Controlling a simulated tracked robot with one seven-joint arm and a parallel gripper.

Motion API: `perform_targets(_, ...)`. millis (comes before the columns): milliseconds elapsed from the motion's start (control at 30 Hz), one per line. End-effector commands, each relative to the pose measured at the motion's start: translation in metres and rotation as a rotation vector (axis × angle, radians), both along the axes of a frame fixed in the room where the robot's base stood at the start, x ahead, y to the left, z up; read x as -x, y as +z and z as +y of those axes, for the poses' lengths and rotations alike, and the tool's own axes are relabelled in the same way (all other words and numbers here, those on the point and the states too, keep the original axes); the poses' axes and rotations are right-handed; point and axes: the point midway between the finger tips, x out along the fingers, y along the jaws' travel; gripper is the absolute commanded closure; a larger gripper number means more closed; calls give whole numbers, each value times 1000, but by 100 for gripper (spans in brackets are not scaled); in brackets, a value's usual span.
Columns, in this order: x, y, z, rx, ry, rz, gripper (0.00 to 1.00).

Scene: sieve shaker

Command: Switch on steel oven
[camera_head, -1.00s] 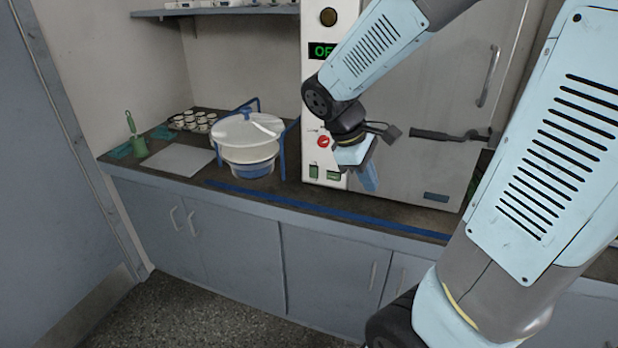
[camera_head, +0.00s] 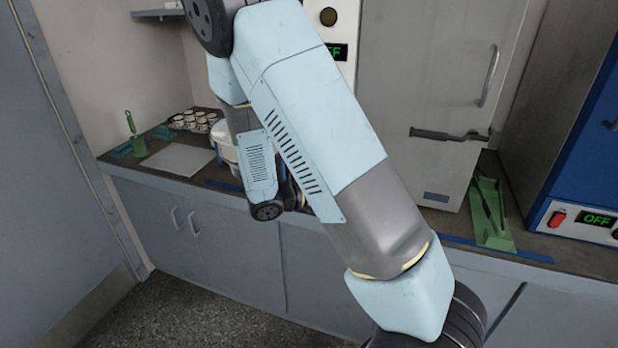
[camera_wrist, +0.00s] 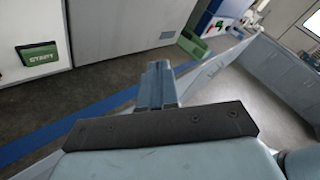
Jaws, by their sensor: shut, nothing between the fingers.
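The steel oven (camera_head: 430,70) stands on the counter, its grey door shut. In the head view its white control strip shows a round dark button (camera_head: 328,16) and a partly covered display (camera_head: 341,52) with green letters, apparently OFF. My arm hides the strip's lower part there. In the wrist view a green START button (camera_wrist: 38,55) shows on the white panel at the upper left. My gripper (camera_wrist: 158,70) is shut and empty, over the counter's front and to the right of that button, apart from it. In the head view my arm hides the gripper.
A blue oven (camera_head: 590,150) with a red switch and an OFF display stands at the right. A green tray (camera_head: 490,215) lies between the ovens. A white sieve vessel (camera_head: 222,142) is mostly hidden behind my arm. Blue tape (camera_head: 465,241) runs along the counter front.

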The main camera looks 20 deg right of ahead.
Motion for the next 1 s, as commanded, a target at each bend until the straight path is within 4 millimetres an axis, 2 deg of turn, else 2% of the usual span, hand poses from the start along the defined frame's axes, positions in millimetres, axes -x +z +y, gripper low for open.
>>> perform_targets(267, -35, -36, 31, 300, 250, 267, 100)
perform_targets(533, -63, -76, 72, 615, 473, 498, 100)
perform_targets(800, -77, -109, 104, 857, 618, 644, 100)
perform_targets(1000, -80, -117, 112, 915, 651, 677, 100)
